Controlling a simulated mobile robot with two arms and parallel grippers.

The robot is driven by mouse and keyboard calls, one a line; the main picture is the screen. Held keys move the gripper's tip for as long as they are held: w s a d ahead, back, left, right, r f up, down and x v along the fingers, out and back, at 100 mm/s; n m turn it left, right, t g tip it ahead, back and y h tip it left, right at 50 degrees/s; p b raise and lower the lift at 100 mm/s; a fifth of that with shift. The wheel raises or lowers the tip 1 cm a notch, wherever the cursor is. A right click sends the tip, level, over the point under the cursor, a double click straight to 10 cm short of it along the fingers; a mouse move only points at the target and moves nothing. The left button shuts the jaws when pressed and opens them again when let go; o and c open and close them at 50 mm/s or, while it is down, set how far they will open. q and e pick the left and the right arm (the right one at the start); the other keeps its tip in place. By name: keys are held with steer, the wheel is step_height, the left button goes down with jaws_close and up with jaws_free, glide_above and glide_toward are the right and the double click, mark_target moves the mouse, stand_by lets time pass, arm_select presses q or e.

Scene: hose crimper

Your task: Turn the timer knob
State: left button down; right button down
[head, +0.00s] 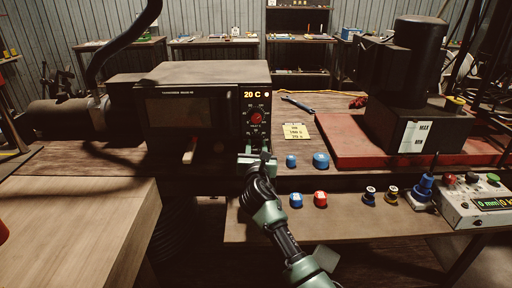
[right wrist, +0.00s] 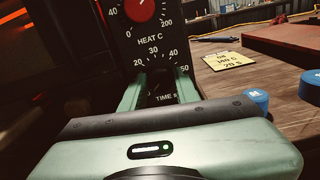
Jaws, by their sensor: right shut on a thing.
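The dark oven (head: 190,110) stands on the bench in the head view, with a lit "20 C" display (head: 254,95) and a red heat knob (head: 256,117). My right gripper (head: 258,157) is at the lower part of its control panel. In the right wrist view its two green fingers (right wrist: 160,78) stand either side of a dark knob in the middle of the time dial (right wrist: 158,50), marked 20 to 50. They are shut on this timer knob, which is mostly hidden in shadow. The knob's pointer cannot be read. My left gripper is not in view.
A yellow note (head: 297,130) and a wrench (head: 297,104) lie right of the oven. A black machine (head: 405,120) on a red base and a control box (head: 475,200) are farther right.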

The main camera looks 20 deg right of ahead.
steer(key=m, duration=0.4)
steer(key=shift+f, duration=0.1)
steer(key=m+b, duration=0.1)
steer(key=m, duration=0.2)
steer(key=shift+d+m, duration=0.1)
steer(key=shift+m, duration=0.3)
steer(key=m+b, duration=0.1)
steer(key=m, duration=0.3)
steer(key=shift+f+m+b, duration=0.15)
steer(key=shift+m+b, duration=0.15)
steer(key=m+b, duration=0.1)
steer(key=m, duration=0.3)
steer(key=shift+m+b, duration=0.3)
steer(key=c, duration=1.1)
jaws_free()
steer(key=shift+d, duration=0.1)
steer(key=shift+s, duration=0.2)
